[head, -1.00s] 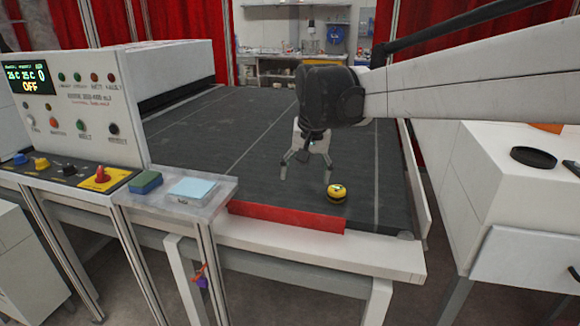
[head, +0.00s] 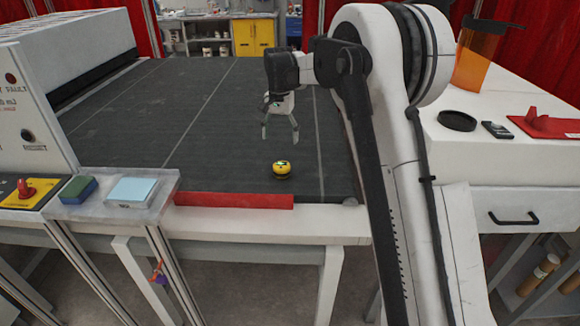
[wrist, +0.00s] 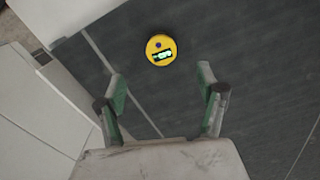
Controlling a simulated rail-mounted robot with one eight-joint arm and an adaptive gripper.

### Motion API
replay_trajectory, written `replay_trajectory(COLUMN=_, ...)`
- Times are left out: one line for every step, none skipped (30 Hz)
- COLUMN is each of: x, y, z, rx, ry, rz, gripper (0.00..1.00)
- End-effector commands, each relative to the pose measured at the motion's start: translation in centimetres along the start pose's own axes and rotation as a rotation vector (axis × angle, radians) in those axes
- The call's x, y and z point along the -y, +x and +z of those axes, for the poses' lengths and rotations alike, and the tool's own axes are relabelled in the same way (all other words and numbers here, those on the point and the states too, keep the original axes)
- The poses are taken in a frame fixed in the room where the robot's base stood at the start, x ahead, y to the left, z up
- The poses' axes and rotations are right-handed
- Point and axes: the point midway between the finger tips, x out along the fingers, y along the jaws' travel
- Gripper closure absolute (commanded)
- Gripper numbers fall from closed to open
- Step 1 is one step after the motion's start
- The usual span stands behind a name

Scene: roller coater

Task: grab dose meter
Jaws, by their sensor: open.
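The dose meter (head: 282,169) is a small round yellow and black puck with a lit green display. It sits on the dark conveyor belt (head: 225,130) near its front end, behind the red strip. In the wrist view the dose meter (wrist: 161,49) lies ahead of the fingertips, a little left of the midline between them. My gripper (head: 281,140) is open and empty, pointing down behind the dose meter in the head view and apart from it. Both fingers of my gripper (wrist: 160,82) show in the wrist view with clear space between them.
A red strip (head: 234,200) lies along the belt's front edge. A control panel (head: 25,110) stands at left, near a green-blue sponge (head: 77,189) and a light blue pad (head: 131,191). A white cabinet at right holds an orange cup (head: 484,55) and a black dish (head: 457,121).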

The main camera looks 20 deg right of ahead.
Motion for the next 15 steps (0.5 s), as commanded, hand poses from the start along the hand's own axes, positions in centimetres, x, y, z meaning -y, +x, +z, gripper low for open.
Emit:
replay_trajectory(x=0.1, y=0.3, z=-0.1, rx=0.001, ry=0.001, rz=0.001, gripper=0.30)
replay_trajectory(x=0.1, y=0.6, z=-0.1, rx=0.002, ry=0.001, rz=0.001, gripper=0.30)
replay_trajectory(x=0.1, y=1.1, z=-0.1, rx=0.002, ry=0.002, rz=0.001, gripper=0.30)
replay_trajectory(x=0.1, y=1.5, z=-0.1, rx=0.002, ry=0.001, rz=0.001, gripper=0.30)
replay_trajectory(x=0.1, y=2.0, z=-0.1, rx=0.002, ry=0.001, rz=0.001, gripper=0.30)
replay_trajectory(x=0.1, y=2.7, z=-0.1, rx=0.002, ry=0.001, rz=0.001, gripper=0.30)
replay_trajectory(x=0.1, y=3.3, z=-0.1, rx=0.002, ry=0.001, rz=0.001, gripper=0.30)
replay_trajectory(x=0.1, y=3.9, z=-0.1, rx=0.002, ry=0.001, rz=0.001, gripper=0.30)
replay_trajectory(x=0.1, y=4.6, z=-0.1, rx=0.001, ry=0.001, rz=0.001, gripper=0.30)
replay_trajectory(x=0.0, y=5.1, z=-0.1, rx=0.001, ry=0.001, rz=0.001, gripper=0.30)
replay_trajectory(x=0.0, y=5.7, z=-0.1, rx=0.001, ry=0.001, rz=0.001, gripper=0.30)
replay_trajectory(x=0.0, y=6.3, z=-0.1, rx=0.001, ry=0.001, rz=0.001, gripper=0.30)
replay_trajectory(x=0.0, y=6.8, z=-0.1, rx=0.001, ry=0.001, rz=0.001, gripper=0.30)
replay_trajectory(x=0.0, y=7.1, z=-0.1, rx=0.001, ry=0.001, rz=0.001, gripper=0.30)
replay_trajectory(x=0.0, y=7.6, z=-0.1, rx=0.001, ry=0.001, rz=0.001, gripper=0.30)
